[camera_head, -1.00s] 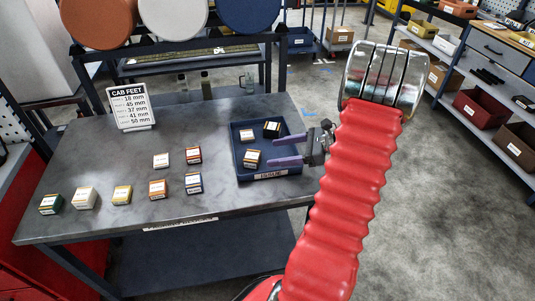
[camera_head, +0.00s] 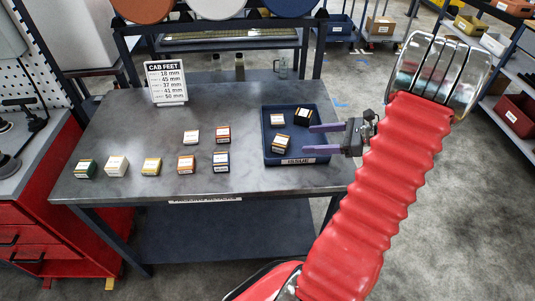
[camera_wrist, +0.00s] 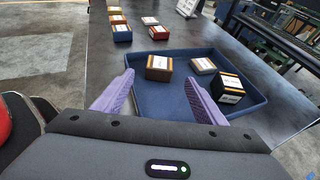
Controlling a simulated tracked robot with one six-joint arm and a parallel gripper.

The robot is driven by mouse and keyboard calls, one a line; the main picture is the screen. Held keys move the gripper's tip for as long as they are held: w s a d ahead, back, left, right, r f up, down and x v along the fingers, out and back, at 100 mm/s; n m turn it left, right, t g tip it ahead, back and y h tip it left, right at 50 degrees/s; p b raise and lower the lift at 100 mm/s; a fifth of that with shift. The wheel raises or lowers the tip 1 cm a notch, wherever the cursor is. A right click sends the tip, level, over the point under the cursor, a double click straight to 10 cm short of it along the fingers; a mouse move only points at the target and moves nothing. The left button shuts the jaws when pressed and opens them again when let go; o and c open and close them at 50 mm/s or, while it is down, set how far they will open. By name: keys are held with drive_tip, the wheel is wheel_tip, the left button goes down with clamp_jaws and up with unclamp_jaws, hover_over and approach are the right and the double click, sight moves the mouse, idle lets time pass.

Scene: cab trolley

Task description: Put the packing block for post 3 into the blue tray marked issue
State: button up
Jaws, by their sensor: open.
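The blue tray (camera_head: 296,161) marked ISSUE stands at the table's right end. It holds a white block (camera_head: 277,119), a black block (camera_head: 303,117) and a brown-and-gold block (camera_head: 279,143). The wrist view shows the brown-and-gold block (camera_wrist: 159,68), white block (camera_wrist: 203,66) and black block (camera_wrist: 229,89) inside it. My gripper (camera_head: 308,139) is open and empty, its purple fingers over the tray's right side. In the wrist view the fingers (camera_wrist: 160,82) are spread, with the brown-and-gold block ahead between them. Block labels are too small to read, so I cannot tell which is for post 3.
Outside the tray stand green (camera_head: 87,168), white (camera_head: 116,166), yellow (camera_head: 151,167), orange-brown (camera_head: 186,165), blue (camera_head: 221,162), pale (camera_head: 191,137) and red (camera_head: 222,134) blocks. A CAB FEET sign (camera_head: 167,82) lists sizes in mm. The table (camera_head: 120,125) has bare room at back left.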

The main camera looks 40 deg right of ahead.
drive_tip(key=w+a+r+n+g, duration=0.1)
drive_tip(key=a+r+n+g, duration=0.2)
drive_tip(key=a, duration=0.4)
drive_tip(key=w+a+r+n+g, duration=0.1)
drive_tip(key=a+r+n+g, duration=0.1)
drive_tip(key=a+n, duration=0.4)
drive_tip(key=w+a+r+n+g, duration=0.1)
drive_tip(key=a+r+n+g, duration=0.15)
drive_tip(key=a, duration=0.65)
drive_tip(key=s+a+r+n+t+h, duration=0.1)
drive_tip(key=s+a+r+n+h, duration=0.2)
drive_tip(key=a+n, duration=0.4)
drive_tip(key=s+a+r+n+t+h, duration=0.1)
drive_tip(key=s+a+r+n+h, duration=0.3)
drive_tip(key=a+n, duration=0.4)
drive_tip(key=s+r+n, duration=0.1)
drive_tip(key=s+n, duration=0.1)
drive_tip(key=n, duration=0.1)
drive_tip(key=shift+s+r, duration=0.25)
drive_tip(key=shift+s, duration=0.15)
